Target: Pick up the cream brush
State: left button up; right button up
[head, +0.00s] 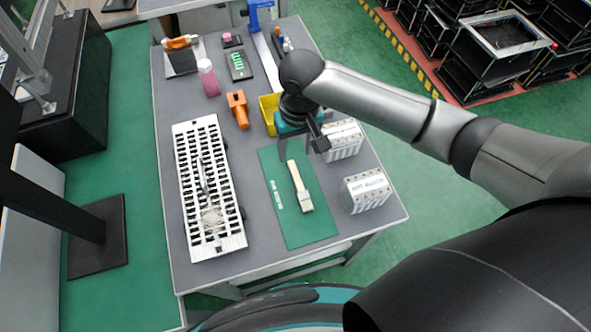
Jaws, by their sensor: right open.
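The cream brush (299,186) lies on a green mat (317,229) on the grey table, its long side running from upper left to lower right. Its lower end has a grey band and a pale tip. My right gripper (300,149) is above the upper part of the mat, beyond the brush's far end. It is open, with nothing seen between its fingers; its dark wrist hides part of it. My left gripper is not in view.
A white slotted rack (183,152) stands left of the mat. Two white boxes, one at the right (366,190) and one behind it (343,139), flank the mat. An orange tool (238,109), a yellow bin (268,112) and a pink bottle (208,78) stand farther back.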

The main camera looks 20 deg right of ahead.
jog(key=b, duration=0.3)
send_over(297, 179)
jog(key=f, duration=0.8)
jog(key=shift+d+f, duration=0.2)
jog(key=shift+d, duration=0.05)
jog(key=shift+a+f+b, duration=0.15)
jog(key=shift+f+b, duration=0.2)
jog(key=shift+f, duration=1.15)
jog(key=shift+a+f+b, duration=0.1)
jog(key=shift+f+b, duration=0.25)
jog(key=shift+f, duration=1.15)
grip_shut()
